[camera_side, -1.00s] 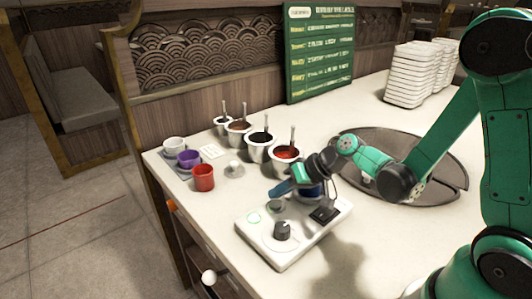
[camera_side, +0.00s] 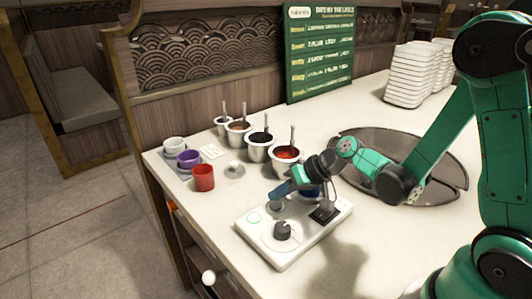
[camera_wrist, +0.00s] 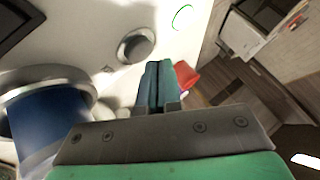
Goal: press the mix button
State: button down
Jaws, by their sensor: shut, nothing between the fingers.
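A white panel (camera_side: 260,243) lies on the counter. It carries a round grey button (camera_side: 277,205), a dark knob (camera_side: 282,230) and a thin green ring (camera_side: 254,218). No label tells which control is the mix button. In the wrist view the grey button (camera_wrist: 135,46) and green ring (camera_wrist: 182,17) lie beyond and to the left and right of the fingertips. My gripper (camera_side: 280,190) is shut and empty, with its fingertips just above and close beside the grey button; I cannot tell if they touch. In the wrist view the shut fingers (camera_wrist: 158,66) point forward.
A blue metal-rimmed vessel (camera_wrist: 48,120) stands close to my gripper at the panel's back. A black square pad (camera_side: 324,213) is on the right. Several sauce pots, including a red-filled one (camera_side: 286,155), stand behind. A red cup (camera_side: 204,178) is at left. The counter's front right is clear.

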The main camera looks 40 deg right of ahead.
aim_at(280, 205)
jog(key=shift+f, duration=0.25)
jog(key=shift+r, duration=0.1)
dwell(0.3)
jog(key=shift+r, duration=0.35)
jog(key=shift+r, duration=2.5)
jog(key=shift+s, duration=0.1)
